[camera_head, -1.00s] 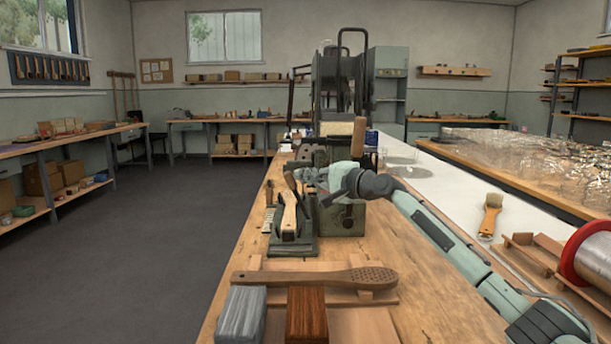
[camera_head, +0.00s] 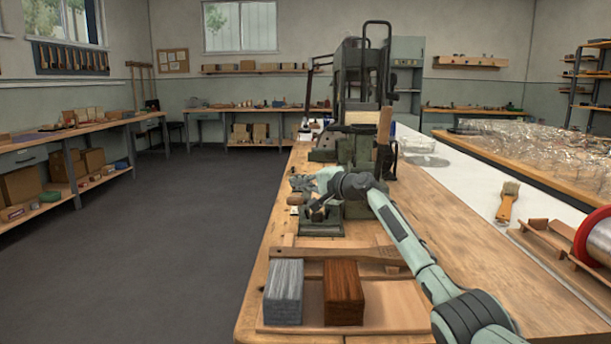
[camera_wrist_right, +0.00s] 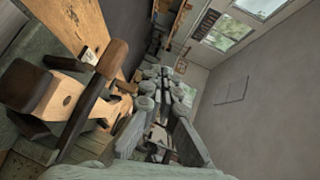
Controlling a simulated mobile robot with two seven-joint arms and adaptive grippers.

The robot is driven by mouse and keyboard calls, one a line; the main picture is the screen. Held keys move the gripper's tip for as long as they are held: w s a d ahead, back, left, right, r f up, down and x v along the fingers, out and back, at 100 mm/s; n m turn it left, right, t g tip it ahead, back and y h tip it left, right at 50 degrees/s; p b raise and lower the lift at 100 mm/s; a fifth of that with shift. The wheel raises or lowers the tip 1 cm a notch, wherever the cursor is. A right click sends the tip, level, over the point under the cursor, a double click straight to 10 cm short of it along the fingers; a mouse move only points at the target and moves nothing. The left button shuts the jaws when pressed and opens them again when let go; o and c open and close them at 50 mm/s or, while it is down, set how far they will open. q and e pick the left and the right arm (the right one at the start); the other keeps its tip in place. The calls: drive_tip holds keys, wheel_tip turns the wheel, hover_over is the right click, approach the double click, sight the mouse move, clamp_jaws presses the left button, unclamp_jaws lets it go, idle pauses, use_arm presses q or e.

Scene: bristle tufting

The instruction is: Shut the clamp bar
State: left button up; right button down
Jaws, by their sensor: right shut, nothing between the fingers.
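The small green clamping fixture (camera_head: 322,229) stands on the bench, mostly hidden behind my right gripper (camera_head: 306,184) in the head view. In the right wrist view, a pale wooden piece (camera_wrist_right: 66,100) with a hole sits in the fixture. A dark brown bar with a rounded end, which looks like the clamp bar (camera_wrist_right: 112,60), crosses close by it. I cannot tell whether the bar is fully down. My right gripper (camera_wrist_right: 152,115) is shut and empty, beside the bar; contact is not clear. My left gripper is out of view.
A tall dark machine (camera_head: 360,80) stands behind the fixture. A brush (camera_head: 508,202) and red-rimmed spool (camera_head: 594,240) are at right.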

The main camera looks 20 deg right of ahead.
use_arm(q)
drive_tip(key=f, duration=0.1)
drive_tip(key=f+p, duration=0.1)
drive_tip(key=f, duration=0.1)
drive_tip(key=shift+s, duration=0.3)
use_arm(e)
drive_tip(key=f, duration=0.1)
drive_tip(key=a+f+n, duration=0.1)
drive_tip(key=shift+w+a+f+g+h, duration=0.15)
drive_tip(key=shift+w+f+g+h, duration=0.05)
drive_tip(key=shift+f+g+h, duration=0.2)
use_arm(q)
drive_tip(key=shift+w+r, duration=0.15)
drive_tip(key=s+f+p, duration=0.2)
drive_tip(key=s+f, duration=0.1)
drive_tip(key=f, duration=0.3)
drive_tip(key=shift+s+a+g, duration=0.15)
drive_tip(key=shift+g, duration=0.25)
use_arm(e)
drive_tip(key=s+a+r, duration=0.2)
drive_tip(key=s+r, duration=0.5)
drive_tip(key=r, duration=0.4)
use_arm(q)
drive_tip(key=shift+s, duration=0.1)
use_arm(e)
drive_tip(key=shift+f, duration=0.1)
